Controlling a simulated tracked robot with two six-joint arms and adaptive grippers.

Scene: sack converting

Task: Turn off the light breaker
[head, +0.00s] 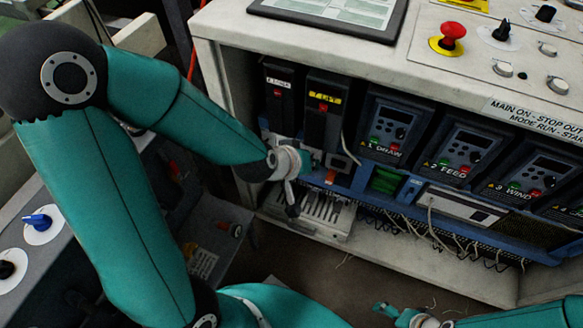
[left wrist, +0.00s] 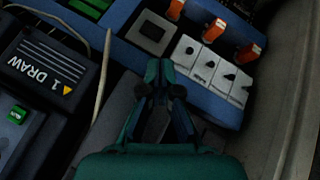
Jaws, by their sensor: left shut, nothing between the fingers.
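My left gripper (head: 307,160) is at the lower left of the open cabinet, just below two black drive units. Its fingers are shut and empty. The left wrist view shows its closed fingertips (left wrist: 164,66) by a grey square module (left wrist: 152,31) on the blue rail, contact unclear. I cannot read which breaker is the light one. In the head view my gripper mostly hides this row. My right gripper (head: 387,309) is low at the bottom edge, its fingers unclear.
Drive units stand right of the left gripper, including one marked 1 DRAW (head: 391,128), also in the left wrist view (left wrist: 50,68). Loose cables (head: 440,235) hang below the rail. A red stop button (head: 449,37) is on the console top.

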